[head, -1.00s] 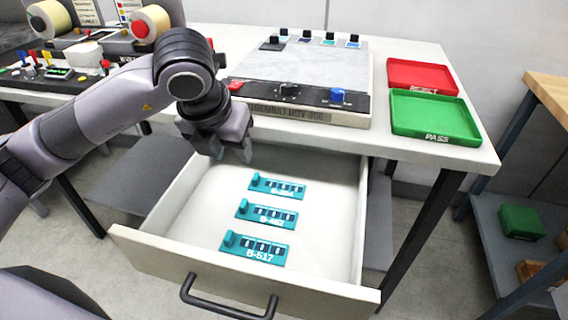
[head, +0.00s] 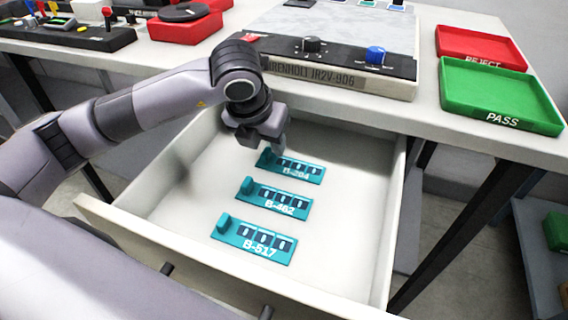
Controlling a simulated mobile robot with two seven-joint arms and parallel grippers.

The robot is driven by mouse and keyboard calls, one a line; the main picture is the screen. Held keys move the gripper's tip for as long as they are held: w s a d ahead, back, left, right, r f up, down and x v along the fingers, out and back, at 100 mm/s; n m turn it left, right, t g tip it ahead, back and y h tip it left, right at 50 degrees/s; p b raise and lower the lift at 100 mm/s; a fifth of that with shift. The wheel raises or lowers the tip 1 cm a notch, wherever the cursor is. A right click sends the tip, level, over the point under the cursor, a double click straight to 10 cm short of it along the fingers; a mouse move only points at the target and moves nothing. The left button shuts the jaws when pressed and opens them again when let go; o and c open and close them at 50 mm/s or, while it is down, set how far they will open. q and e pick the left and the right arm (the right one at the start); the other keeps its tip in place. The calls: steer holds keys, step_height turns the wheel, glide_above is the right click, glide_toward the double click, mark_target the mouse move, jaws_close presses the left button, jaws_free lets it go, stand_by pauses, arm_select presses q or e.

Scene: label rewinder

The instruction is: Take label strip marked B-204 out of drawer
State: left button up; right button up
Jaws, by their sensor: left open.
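The drawer (head: 345,260) is pulled open below the table. Three teal label strips lie in it in a column. The B-204 strip (head: 312,172) is the farthest back, the B-462 strip (head: 275,198) is in the middle, and the B-517 strip (head: 252,240) is nearest the front. My left gripper (head: 270,145) is open and empty, above the drawer, by the left end of the B-204 strip. It hides part of that end; whether it touches the strip I cannot tell. My right gripper is not in view.
The table edge with a machine panel (head: 340,62) overhangs the drawer's back. A green PASS tray (head: 500,95) and a red REJECT tray (head: 480,47) sit at the right. The drawer's right side is empty.

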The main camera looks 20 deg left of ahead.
arm_select(q)
steer(key=shift+w+f, duration=0.25)
steer(key=shift+f, duration=0.15)
steer(key=shift+c, duration=0.3)
jaws_close()
steer(key=shift+r, duration=0.1)
